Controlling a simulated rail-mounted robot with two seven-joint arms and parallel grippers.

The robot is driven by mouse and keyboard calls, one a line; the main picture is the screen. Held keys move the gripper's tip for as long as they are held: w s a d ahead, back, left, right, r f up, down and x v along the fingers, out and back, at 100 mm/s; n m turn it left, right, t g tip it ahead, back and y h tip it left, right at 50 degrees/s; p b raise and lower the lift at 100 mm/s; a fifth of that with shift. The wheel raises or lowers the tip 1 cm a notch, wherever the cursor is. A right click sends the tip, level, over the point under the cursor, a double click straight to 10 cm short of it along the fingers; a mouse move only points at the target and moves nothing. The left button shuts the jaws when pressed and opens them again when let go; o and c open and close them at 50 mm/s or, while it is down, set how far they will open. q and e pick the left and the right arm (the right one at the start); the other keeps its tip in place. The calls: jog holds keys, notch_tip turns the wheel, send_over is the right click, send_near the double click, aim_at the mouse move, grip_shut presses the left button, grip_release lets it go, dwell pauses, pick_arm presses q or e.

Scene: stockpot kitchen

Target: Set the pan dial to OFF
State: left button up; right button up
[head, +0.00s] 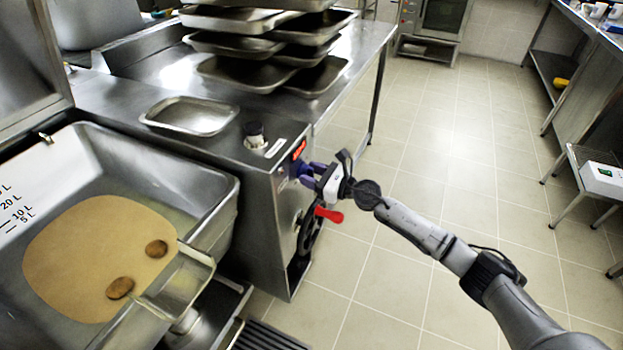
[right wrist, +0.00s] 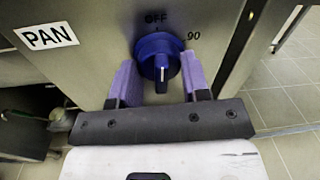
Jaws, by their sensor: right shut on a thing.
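The pan dial (right wrist: 157,48) is a round blue knob on a steel panel, beside a white PAN label (right wrist: 46,35) in the right wrist view. OFF is printed above it and 90 at its upper right. A white line on its raised grip stands nearly upright, roughly in line with OFF. My right gripper (right wrist: 160,78) is shut on the dial, one purple finger on each side. In the head view my right gripper (head: 301,171) reaches the panel from the right, and its fingers largely cover the dial. My left gripper is not in view.
A red lever (head: 328,214) sticks out just below my right gripper. A red display (head: 299,149) is above it. The pan (head: 215,215) with brown liquid and two brown pieces is at left.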

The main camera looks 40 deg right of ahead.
jog(key=shift+n, duration=0.4)
dwell(0.3)
jog(key=o, duration=0.9)
jog(key=shift+s, duration=0.1)
jog(key=shift+p+v, duration=0.45)
jog(key=shift+v, duration=6.35)
